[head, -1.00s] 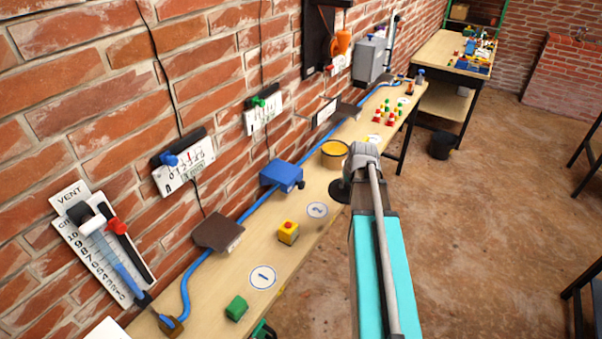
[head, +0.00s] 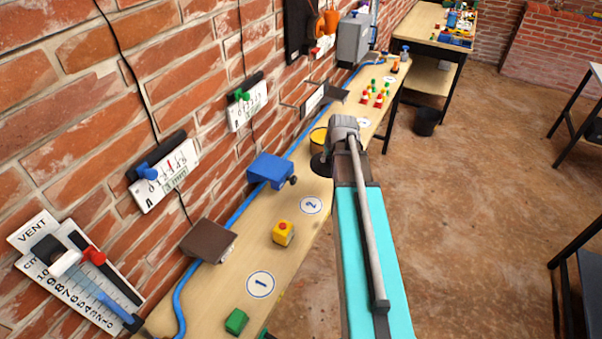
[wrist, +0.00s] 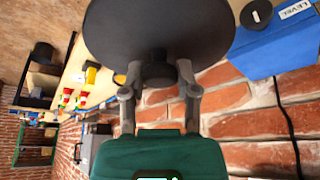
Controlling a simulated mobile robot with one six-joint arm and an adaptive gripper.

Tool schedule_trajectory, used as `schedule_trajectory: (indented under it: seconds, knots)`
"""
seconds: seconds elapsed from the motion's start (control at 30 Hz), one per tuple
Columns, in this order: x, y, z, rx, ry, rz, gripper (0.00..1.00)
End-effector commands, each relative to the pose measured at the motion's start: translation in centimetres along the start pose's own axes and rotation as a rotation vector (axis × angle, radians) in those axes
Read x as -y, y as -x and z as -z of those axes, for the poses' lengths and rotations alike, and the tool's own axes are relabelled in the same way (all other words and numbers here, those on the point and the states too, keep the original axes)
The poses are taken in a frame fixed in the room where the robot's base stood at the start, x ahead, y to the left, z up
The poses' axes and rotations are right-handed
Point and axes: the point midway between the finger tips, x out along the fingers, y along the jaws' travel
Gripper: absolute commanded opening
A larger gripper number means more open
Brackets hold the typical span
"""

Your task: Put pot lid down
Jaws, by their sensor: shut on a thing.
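The pot lid (wrist: 160,25) is a dark round disc with a black knob on it. My gripper (wrist: 158,82) is shut on this knob in the wrist view. In the head view, the lid (head: 320,165) shows as a dark edge at the left of my arm's end, over the bench edge. My fingers are hidden in the head view.
The long wooden bench (head: 232,290) runs along the brick wall. Open floor lies right.

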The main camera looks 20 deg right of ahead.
Motion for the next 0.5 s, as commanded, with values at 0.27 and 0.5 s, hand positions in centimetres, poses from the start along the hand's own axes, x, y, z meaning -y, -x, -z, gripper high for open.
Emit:
schedule_trajectory:
  seconds: [0.27,0.5]
  knots:
    - [0.6,-0.1,0.7,0.000,0.009,0.004,0.00]
    - [1.3,-0.4,4.2,0.000,0.010,0.005,0.00]
